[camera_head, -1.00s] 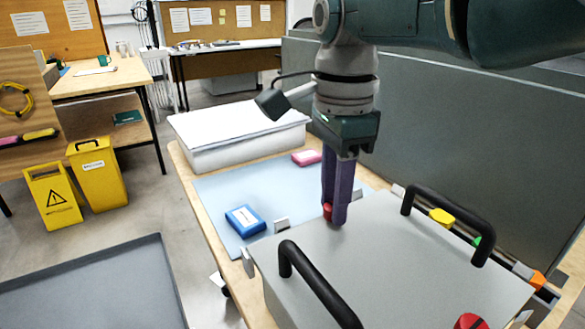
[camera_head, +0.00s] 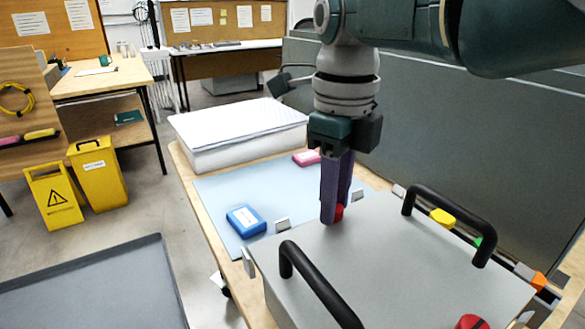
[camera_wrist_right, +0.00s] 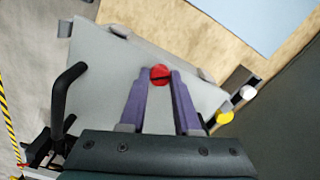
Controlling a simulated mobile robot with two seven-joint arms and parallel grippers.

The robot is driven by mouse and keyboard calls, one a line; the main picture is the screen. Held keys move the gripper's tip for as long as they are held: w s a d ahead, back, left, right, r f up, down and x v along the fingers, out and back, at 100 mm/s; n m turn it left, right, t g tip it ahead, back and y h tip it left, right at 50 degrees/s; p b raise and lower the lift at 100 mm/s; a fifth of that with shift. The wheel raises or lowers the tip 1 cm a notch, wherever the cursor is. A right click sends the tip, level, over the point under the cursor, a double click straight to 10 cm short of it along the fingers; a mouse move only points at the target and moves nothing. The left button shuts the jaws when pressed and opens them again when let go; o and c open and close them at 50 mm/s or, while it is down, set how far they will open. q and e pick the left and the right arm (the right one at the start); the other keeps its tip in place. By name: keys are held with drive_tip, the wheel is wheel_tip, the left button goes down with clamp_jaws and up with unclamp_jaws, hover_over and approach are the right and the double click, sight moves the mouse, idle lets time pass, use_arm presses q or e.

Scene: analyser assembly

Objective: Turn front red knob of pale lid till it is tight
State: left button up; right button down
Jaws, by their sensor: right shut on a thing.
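The pale lid (camera_head: 385,262) is a grey-white plate with two black handles, lying on a box at the table's right part. A red knob (camera_head: 339,212) sits near the lid's far-left edge. My right gripper (camera_head: 332,216) points straight down there, its purple fingers shut on this knob. The right wrist view shows the knob (camera_wrist_right: 160,72) between the two fingertips (camera_wrist_right: 160,82), with a dark slot across it. A second red knob (camera_head: 470,322) is at the lid's near-right corner, partly cut off by the picture edge. My left gripper is not in view.
Yellow (camera_head: 442,217) and green parts and an orange one (camera_head: 538,280) line the box's right side. A blue case (camera_head: 246,221) and a pink item (camera_head: 306,158) lie on the blue mat (camera_head: 222,191). A grey panel (camera_head: 480,150) stands close behind.

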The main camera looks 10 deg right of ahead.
drive_tip(key=shift+a+r+m, duration=0.1)
drive_tip(key=shift+r+m, duration=0.05)
drive_tip(key=shift+m, duration=0.85)
drive_tip(key=shift+m+b, duration=0.4)
drive_tip(key=shift+m, duration=0.4)
drive_tip(key=shift+f+m+b, duration=0.2)
drive_tip(key=shift+m+b, duration=0.75)
drive_tip(key=shift+m, duration=0.15)
drive_tip(key=shift+r+m+b, duration=0.1)
drive_tip(key=shift+m+b, duration=0.6)
drive_tip(key=shift+b, duration=0.2)
drive_tip(key=c, duration=0.6)
unclamp_jaws()
drive_tip(key=shift+r, duration=0.1)
